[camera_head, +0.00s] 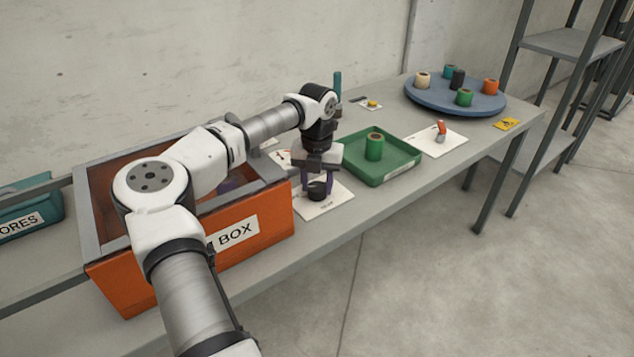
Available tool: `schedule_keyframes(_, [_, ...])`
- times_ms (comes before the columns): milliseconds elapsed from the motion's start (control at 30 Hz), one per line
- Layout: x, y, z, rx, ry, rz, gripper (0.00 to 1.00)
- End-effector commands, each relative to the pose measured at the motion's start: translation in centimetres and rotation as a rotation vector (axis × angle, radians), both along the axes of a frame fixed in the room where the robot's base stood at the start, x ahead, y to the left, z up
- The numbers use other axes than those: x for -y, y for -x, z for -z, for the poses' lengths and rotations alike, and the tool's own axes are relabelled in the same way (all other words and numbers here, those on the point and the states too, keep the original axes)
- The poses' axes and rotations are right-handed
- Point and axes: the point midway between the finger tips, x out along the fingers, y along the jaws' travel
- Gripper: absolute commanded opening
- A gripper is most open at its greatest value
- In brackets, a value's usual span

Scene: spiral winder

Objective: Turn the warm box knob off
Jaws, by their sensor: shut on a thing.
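The warm box (262,215) is an orange open-topped box with grey rims and a label reading "BOX" at the left of the table. A dark round knob (318,190) sits on a white plate (328,205) just right of the box. My gripper (318,184) points down over this plate, its fingers shut around the knob. The knob's pointer and the plate's markings are too small or hidden to read. My arm covers part of the box.
A green tray (384,177) holding a green spool (374,147) stands right of the gripper. Farther right are a white plate with a red-tipped switch (441,131) and a blue turntable (425,98) with several spools. A teal bin (40,218) is at the far left.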

Motion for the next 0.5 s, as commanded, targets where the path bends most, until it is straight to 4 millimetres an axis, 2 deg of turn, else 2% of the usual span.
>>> schedule_keyframes(500, [0.01, -0.07, -0.10, 0.003, 0.001, -0.058, 0.19])
